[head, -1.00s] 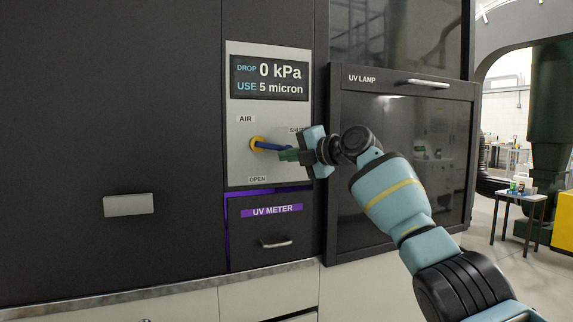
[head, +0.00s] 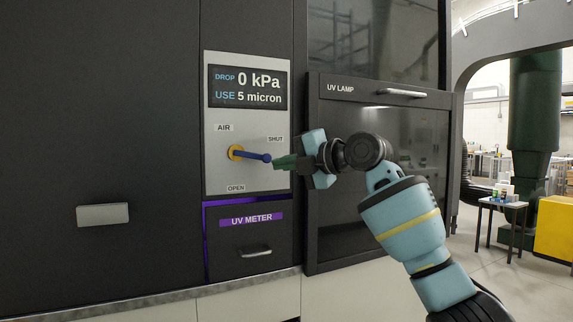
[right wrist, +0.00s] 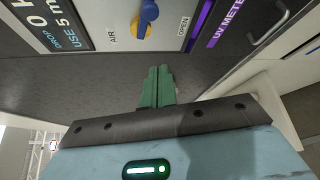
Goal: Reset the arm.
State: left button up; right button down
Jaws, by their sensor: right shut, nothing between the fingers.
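My right arm reaches in from the lower right in the head view. Its right gripper (head: 284,162) has green fingers, shut together with nothing between them. The fingertips are just right of the end of a blue lever (head: 254,156) on a yellow hub (head: 235,153). In the right wrist view the green fingers (right wrist: 157,84) are closed and apart from the blue lever (right wrist: 148,13). The lever points right, toward the SHUT label (head: 275,140). My left gripper is not in view.
The panel display (head: 247,87) reads DROP 0 kPa, USE 5 micron. A UV METER drawer (head: 250,240) is below it. The UV LAMP door (head: 385,130) stands behind my right arm. A small table (head: 502,205) and a yellow box (head: 556,228) are at the right.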

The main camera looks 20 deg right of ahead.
jog(key=shift+s+d+r, duration=0.1)
jog(key=shift+s+r, duration=0.05)
jog(key=shift+s, duration=0.2)
dwell(0.3)
